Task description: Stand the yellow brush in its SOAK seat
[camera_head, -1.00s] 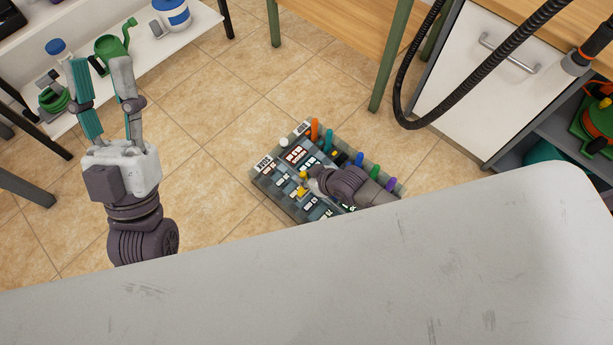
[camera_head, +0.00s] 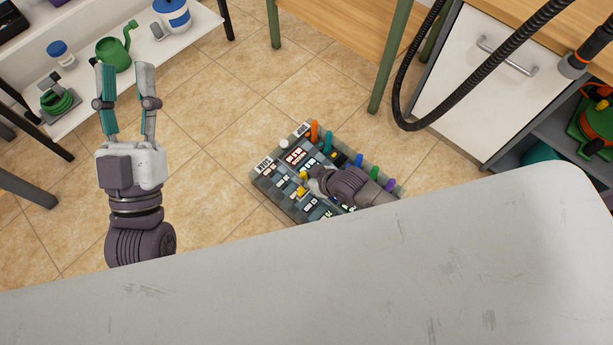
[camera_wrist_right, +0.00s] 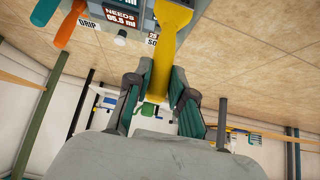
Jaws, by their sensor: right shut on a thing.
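The yellow brush (camera_wrist_right: 168,45) runs up from between the fingers of my right gripper (camera_wrist_right: 157,78) in the right wrist view, its wide end at the labelled board. My right gripper is shut on it. In the head view my right gripper (camera_head: 314,182) is over the board (camera_head: 287,208), and a bit of yellow shows beside it. A label that begins "SO" (camera_wrist_right: 152,42) shows beside the brush in the wrist view; the rest is hidden. I cannot tell whether the brush is in a seat. My left gripper (camera_head: 125,68) is open and empty, away from the board.
Orange (camera_head: 314,131), teal (camera_head: 328,141), blue, green and purple handles stand along the board's far side. A white knob (camera_head: 283,143) is at its corner. A shelf with a green watering can (camera_head: 114,52) is at upper left.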

